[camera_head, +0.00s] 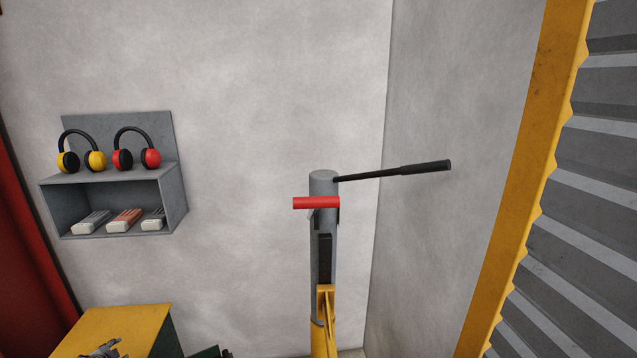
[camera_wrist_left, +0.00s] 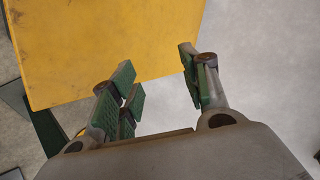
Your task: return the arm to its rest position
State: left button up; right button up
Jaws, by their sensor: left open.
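My left gripper (camera_wrist_left: 157,66) shows in the left wrist view. Its two green-padded fingers are spread apart with nothing between them. The fingertips are in front of a yellow surface and a pale grey wall; I cannot tell how far away these are. My right gripper is in neither view.
A grey-and-yellow post (camera_head: 323,260) with a red bar (camera_head: 316,202) and a black handle (camera_head: 420,167) stands near the wall corner. A yellow-framed shutter (camera_head: 590,190) is at right.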

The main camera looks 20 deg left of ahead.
pick_arm(q)
jog(key=s+a+f+g+y, duration=0.1)
jog(key=s+a+f+g, duration=0.2)
jog(key=s, duration=0.9)
jog(key=s+a+f+g+y, duration=0.1)
jog(key=s+a+g, duration=0.25)
jog(key=s, duration=0.95)
jog(key=s+d+f+n+h, duration=0.1)
jog(key=s+d+f+h, duration=0.15)
jog(key=d+f, duration=1.15)
jog(key=s+d+f+n+h, duration=0.2)
jog(key=s+d+f, duration=0.2)
jog(key=d+f, duration=1)
jog(key=s+d+f+h, duration=0.1)
jog(key=d+h, duration=0.1)
jog(key=d, duration=1.8)
jog(key=s+d+f+n+h, duration=0.1)
jog(key=d+f+h, duration=0.1)
jog(key=d, duration=1.8)
jog(key=shift+s+f, duration=0.15)
jog(key=shift+s, duration=0.2)
jog(key=shift+d+g, duration=0.1)
jog(key=shift+g, duration=0.15)
